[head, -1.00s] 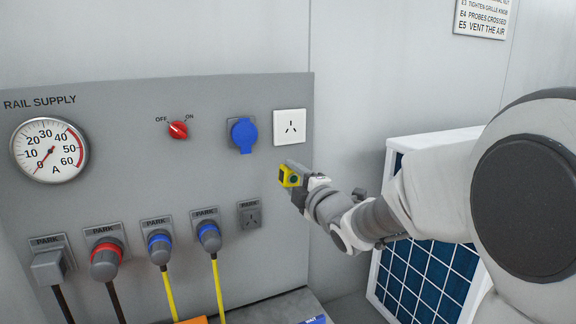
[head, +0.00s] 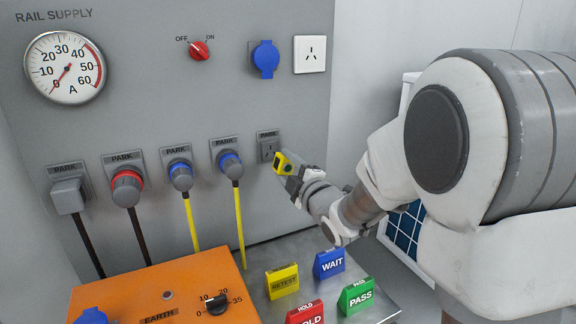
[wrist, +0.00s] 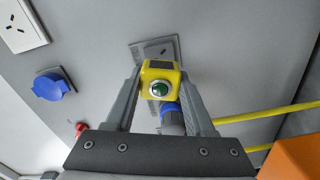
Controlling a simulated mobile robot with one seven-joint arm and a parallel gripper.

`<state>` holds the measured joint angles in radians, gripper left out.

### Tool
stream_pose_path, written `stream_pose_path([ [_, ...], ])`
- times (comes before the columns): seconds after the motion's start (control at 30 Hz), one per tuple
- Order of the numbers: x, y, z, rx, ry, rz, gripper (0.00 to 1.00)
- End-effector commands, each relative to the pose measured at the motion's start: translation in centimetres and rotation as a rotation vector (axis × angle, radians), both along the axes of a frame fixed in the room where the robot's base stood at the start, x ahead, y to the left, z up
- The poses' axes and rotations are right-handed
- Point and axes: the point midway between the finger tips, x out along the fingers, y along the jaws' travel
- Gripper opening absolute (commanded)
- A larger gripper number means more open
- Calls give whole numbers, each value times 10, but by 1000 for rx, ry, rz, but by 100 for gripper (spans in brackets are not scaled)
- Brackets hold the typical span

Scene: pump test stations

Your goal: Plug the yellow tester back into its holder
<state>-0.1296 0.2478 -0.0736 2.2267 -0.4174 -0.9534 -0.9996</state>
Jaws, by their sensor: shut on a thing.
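The yellow tester (head: 282,163) is a small block with a dark face and a green round spot. My gripper (head: 291,172) is shut on it. In the wrist view the tester (wrist: 159,70) sits between the two grey fingers. The holder is the rightmost grey PARK socket (head: 268,147) on the panel. The tester is just right of and below the socket in the head view. In the wrist view the socket plate (wrist: 145,50) shows behind the tester, which partly hides it. I cannot tell whether they touch.
Several parked plugs hang left of the holder, the nearest a blue-ringed plug (head: 230,165) with a yellow cable. Above are a white socket (head: 310,55) and a blue socket cover (head: 266,58).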

Motion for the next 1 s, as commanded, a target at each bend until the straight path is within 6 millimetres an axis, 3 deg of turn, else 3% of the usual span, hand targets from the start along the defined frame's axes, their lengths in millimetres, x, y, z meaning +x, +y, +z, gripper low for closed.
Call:
stream_pose_path([
  [0.5, 38, 17, 1, -1, 0, 1, 0],
  [1.0, 42, 18, -1, -1, 0, 0, 0],
])
